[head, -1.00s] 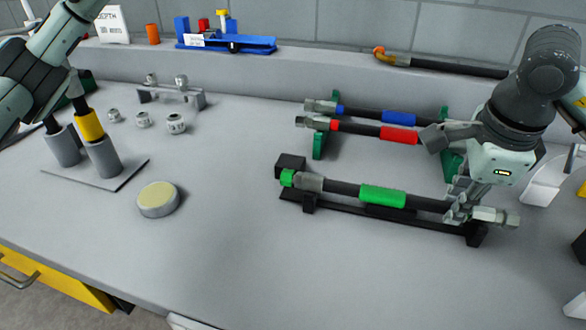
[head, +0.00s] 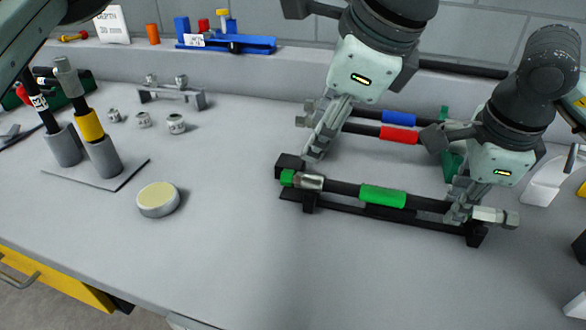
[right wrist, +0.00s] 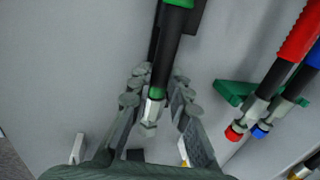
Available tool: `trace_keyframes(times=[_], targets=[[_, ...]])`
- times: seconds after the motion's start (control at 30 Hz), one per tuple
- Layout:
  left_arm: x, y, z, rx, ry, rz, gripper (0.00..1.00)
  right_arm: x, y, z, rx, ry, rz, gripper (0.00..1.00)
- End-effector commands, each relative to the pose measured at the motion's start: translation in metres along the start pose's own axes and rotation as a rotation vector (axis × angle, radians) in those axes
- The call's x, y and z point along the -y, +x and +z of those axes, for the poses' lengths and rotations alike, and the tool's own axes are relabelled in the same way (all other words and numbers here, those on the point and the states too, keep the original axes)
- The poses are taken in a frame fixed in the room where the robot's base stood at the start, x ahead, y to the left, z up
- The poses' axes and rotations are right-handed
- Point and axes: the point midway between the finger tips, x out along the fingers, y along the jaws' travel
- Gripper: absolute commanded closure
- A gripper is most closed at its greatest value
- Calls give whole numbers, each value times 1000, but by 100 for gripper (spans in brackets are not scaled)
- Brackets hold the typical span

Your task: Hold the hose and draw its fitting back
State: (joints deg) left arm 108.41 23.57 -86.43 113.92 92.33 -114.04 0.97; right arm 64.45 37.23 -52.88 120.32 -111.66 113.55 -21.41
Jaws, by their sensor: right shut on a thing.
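The green-banded black hose (head: 340,188) lies along a dark holder (head: 345,208). Its metal fitting (head: 311,182) is at the left end, beside a green piece (head: 288,178) by the holder's black end block. My right gripper (head: 460,208) is shut on the hose near its right end, with a metal end fitting (head: 492,215) sticking out beyond. The right wrist view shows its fingers (right wrist: 156,95) on both sides of the hose. My left gripper (head: 314,154) points down just above and behind the left fitting, apart from it. Its finger gap is hard to make out.
Red-banded (head: 398,134) and blue-banded (head: 400,117) hoses lie behind on green supports, close to my left gripper. Upright hoses in grey cups (head: 104,157) and a round tin (head: 158,199) stand at the left. The front of the bench is clear.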

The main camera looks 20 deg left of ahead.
Motion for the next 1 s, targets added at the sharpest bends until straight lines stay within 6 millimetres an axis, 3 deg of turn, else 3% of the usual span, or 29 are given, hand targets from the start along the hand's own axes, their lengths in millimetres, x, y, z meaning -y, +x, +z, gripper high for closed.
trace_keyframes(times=[0.27, 0.8, 1.0], targets=[[-7, 18, 5, 34, 13, 13, 54, 0, 0, 0, 0, 0, -1, 100], [-7, 97, 8, 32, 10, 12, 54, 0, -1, 0, 0, 0, -1, 100], [-7, 115, 8, 31, 11, 11, 54, 0, -1, 0, 0, 1, -2, 100]])
